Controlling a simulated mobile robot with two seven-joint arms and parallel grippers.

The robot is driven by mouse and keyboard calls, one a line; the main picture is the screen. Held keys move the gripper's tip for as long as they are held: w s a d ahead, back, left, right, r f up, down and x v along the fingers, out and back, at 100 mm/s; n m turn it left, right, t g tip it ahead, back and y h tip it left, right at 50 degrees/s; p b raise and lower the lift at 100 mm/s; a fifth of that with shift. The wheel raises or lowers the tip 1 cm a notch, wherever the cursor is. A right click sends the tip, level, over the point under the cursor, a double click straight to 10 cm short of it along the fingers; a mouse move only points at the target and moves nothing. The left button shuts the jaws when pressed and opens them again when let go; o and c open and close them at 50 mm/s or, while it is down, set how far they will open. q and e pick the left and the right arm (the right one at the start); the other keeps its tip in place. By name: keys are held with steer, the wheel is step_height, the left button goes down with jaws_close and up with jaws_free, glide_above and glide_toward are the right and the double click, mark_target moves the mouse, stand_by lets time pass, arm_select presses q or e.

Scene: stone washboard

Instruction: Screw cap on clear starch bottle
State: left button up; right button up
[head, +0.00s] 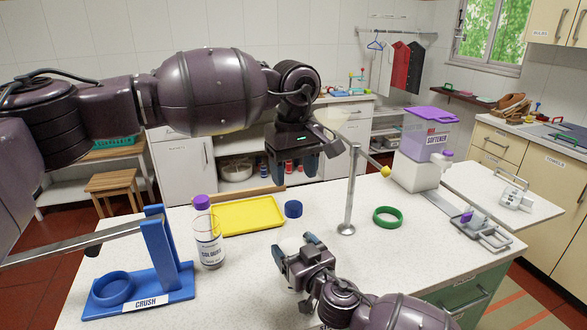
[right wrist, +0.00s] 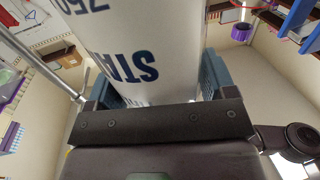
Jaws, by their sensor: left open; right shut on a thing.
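My right gripper (head: 294,250) is shut on the starch bottle (right wrist: 145,45) near the front of the white table. In the right wrist view the bottle is pale, with dark blue "STAR" lettering, between the blue fingers. In the head view only a small pale part of it shows, so its top is unclear. A round blue cap (head: 293,209) lies on the table just beyond my right gripper. My left gripper (head: 291,168) is open and empty, above the table and behind the cap.
A yellow tray (head: 248,216) and the purple-capped colour bottle (head: 208,240) stand left of the cap. The blue crush press (head: 160,265) is at front left. A metal post (head: 350,190) and green ring (head: 387,217) stand to the right. A softener dispenser (head: 424,140) is farther right.

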arm_select(q)
steer(key=n, duration=0.4)
steer(key=shift+r+n, duration=0.1)
steer(key=shift+n, duration=0.2)
steer(key=n, duration=0.8)
steer(key=shift+r, duration=0.1)
steer(key=n, duration=0.4)
steer(key=shift+n, duration=0.3)
steer(key=n, duration=0.4)
steer(key=shift+s+a, duration=0.1)
steer(key=n, duration=0.8)
steer(key=shift+n, duration=0.3)
steer(key=n, duration=0.4)
